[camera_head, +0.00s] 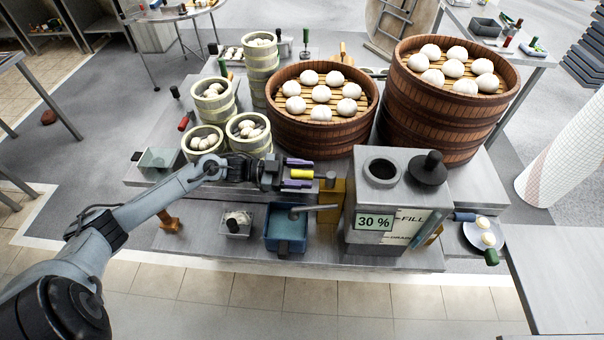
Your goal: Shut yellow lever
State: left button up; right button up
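The yellow lever (302,174) shows as a short yellow handle beside the grey machine (400,205). My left gripper (299,173) reaches in from the left, with one purple-tipped finger on the far side of the handle and one on the near side. The fingers stand wide apart and look open; whether either touches the handle is too small to tell. A grey round end (331,178) and a dull yellow bracket (333,201) are just right of the fingers. The lever's base is partly hidden. My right gripper is not in view.
Large bamboo steamers with buns (321,110) (449,100) stand behind the gripper. Small steamers (248,135) stand behind the forearm. A blue bin (286,232) is in front, below the gripper. The machine shows "30 %" and has a black-knobbed lid (429,168).

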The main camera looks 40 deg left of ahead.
pick_arm(q)
jog(key=v, duration=1.1)
jog(key=shift+p, duration=0.35)
jog(key=shift+w, duration=0.1)
dwell(0.6)
